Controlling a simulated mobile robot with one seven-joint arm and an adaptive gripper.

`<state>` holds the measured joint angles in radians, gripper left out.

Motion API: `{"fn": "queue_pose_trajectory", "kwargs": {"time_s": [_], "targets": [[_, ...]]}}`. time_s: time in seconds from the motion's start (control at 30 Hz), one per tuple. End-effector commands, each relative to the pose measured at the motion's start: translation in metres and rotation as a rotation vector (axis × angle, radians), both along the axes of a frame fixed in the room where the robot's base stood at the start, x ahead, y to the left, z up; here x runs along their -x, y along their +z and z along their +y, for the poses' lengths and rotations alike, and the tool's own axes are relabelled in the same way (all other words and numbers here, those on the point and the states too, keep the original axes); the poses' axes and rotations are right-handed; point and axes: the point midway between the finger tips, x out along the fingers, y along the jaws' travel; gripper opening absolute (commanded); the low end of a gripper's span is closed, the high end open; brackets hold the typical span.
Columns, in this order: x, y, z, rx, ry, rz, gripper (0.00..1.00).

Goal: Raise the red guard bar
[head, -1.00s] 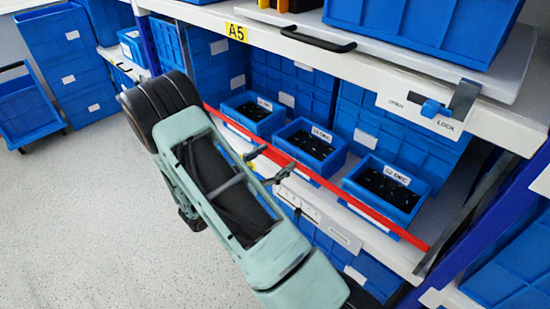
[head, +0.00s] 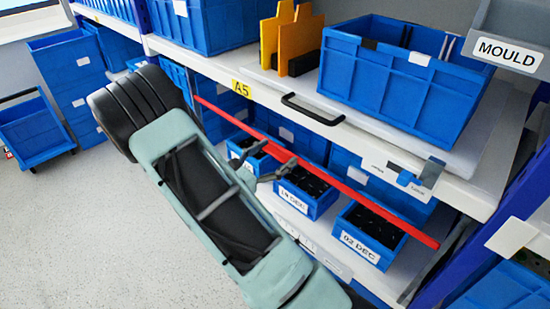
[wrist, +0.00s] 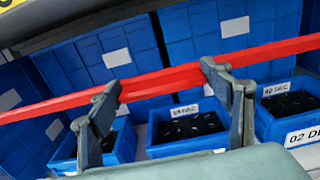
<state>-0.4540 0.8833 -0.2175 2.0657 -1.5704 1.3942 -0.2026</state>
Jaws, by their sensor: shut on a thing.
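The long red guard bar (head: 360,197) runs across the front of the shelf bay, below the white shelf edge and in front of the small bins. In the head view its right end is lower than its left end. My gripper (head: 272,158) is at the left-middle part of the bar, with its fingers closed on it. In the wrist view the bar (wrist: 160,82) passes between the fingertips (wrist: 160,77). A blue latch (head: 412,179) with a grey metal piece sits on the white shelf edge above the bar's right end.
Several small blue bins (head: 367,237) with black parts stand on the shelf behind the bar. Above are a black handle (head: 312,110), a large blue crate (head: 395,85) and yellow-orange pieces (head: 290,40). The yellow A5 label (head: 241,88) marks the shelf edge. Open floor (head: 60,220) lies left.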

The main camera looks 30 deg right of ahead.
Motion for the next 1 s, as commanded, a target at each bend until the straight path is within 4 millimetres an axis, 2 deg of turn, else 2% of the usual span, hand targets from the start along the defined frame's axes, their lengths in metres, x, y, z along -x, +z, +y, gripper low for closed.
{"fn": "queue_pose_trajectory", "kwargs": {"time_s": [0.03,0.13,0.63,0.67,0.8,1.0], "targets": [[-0.003,0.016,-0.006,0.012,-0.003,-0.012,0.29],[-0.002,0.023,-0.006,0.011,-0.004,-0.011,0.29],[-0.003,0.029,-0.006,0.013,-0.005,-0.013,0.29],[-0.003,0.029,-0.006,0.013,-0.005,-0.013,0.73],[-0.002,0.029,-0.006,0.014,-0.006,-0.012,0.89],[-0.001,0.026,-0.005,0.009,-0.004,-0.008,0.90]]}}
